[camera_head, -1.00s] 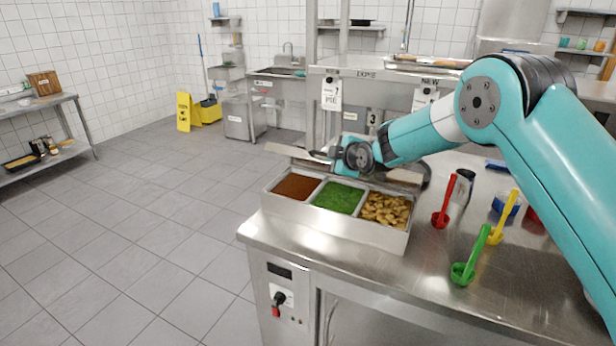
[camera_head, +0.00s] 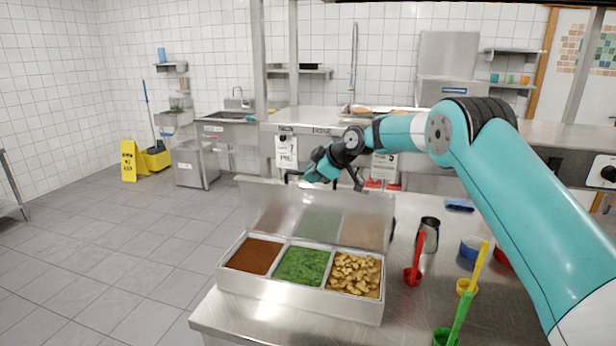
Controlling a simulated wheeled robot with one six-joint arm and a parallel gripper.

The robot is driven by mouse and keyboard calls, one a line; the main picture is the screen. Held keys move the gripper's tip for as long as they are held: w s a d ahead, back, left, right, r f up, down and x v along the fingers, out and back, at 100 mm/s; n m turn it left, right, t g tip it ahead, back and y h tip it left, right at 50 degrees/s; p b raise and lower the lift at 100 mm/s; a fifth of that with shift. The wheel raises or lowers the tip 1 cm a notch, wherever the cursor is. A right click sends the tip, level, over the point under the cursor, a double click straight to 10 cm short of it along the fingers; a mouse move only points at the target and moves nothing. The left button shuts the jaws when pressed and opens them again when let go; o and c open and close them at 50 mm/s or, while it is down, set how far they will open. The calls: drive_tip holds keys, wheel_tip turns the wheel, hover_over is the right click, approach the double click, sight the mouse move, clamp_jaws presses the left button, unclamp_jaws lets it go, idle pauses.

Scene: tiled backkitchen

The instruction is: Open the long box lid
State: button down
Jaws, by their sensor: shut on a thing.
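The long metal box (camera_head: 298,301) stands on the steel counter with three open compartments: reddish-brown powder (camera_head: 253,255), green leaves (camera_head: 302,266) and yellow-brown pieces (camera_head: 354,274). Its long lid (camera_head: 338,205) stands nearly upright along the back edge of the box, with its shiny inner face toward me. My gripper (camera_head: 300,178) is at the lid's top edge, from behind, and is shut on the lid. The fingertips are small and partly hidden by the lid.
Right of the box are a red scoop (camera_head: 414,268), a metal jug (camera_head: 429,232), a yellow scoop (camera_head: 473,273) and a green scoop (camera_head: 457,322). A higher steel counter (camera_head: 330,115) with paper tags lies behind.

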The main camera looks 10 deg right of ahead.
drive_tip(key=shift+w, duration=0.25)
drive_tip(key=shift+d, duration=0.1)
drive_tip(key=c, duration=1.2)
unclamp_jaws()
drive_tip(key=shift+o, duration=0.2)
drive_tip(key=b+v, duration=0.6)
drive_tip(key=v, duration=1.1)
drive_tip(key=shift+d, duration=0.2)
drive_tip(key=shift+s+r, duration=0.1)
